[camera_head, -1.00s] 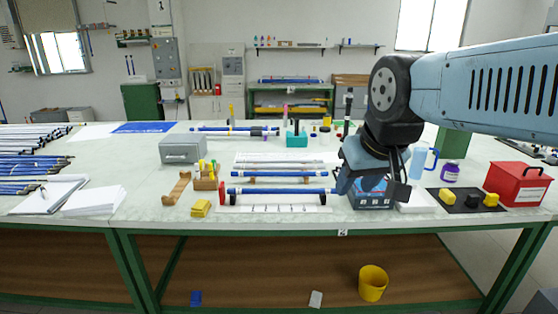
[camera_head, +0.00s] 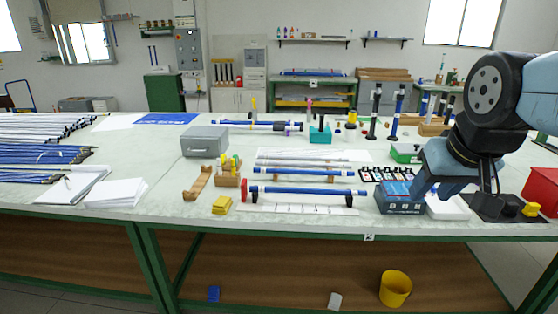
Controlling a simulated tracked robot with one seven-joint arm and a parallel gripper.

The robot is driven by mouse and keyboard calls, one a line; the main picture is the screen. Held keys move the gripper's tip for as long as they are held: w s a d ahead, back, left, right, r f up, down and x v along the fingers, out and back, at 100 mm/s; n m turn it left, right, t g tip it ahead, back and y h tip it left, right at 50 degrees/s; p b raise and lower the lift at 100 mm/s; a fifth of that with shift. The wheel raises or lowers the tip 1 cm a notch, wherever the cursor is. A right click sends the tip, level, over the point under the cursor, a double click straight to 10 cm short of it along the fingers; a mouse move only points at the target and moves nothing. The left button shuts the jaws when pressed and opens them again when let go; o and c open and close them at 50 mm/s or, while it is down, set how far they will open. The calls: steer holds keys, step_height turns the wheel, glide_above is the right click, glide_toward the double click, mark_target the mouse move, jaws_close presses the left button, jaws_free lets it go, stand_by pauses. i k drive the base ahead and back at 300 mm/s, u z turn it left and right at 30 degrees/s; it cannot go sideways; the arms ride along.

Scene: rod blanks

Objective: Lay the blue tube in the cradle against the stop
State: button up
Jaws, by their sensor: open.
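A second blue tube (camera_head: 303,172) lies parallel just behind. My gripper (camera_head: 424,192) is open, pointing down to the right of the front tube and apart from it, over the dark blue box area. Its fingertips are hard to make out.
A dark blue box (camera_head: 395,200) stands under my gripper's left side. A wooden holder (camera_head: 198,183), yellow blocks (camera_head: 222,204) and a grey case (camera_head: 205,142) are on the left. Upright tubes (camera_head: 375,110) stand behind. A marked white strip (camera_head: 300,209) lies in front of the tube.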

mark_target(260, 189)
steer(key=z, duration=0.05)
steer(key=i, duration=1)
steer(key=u, duration=0.1)
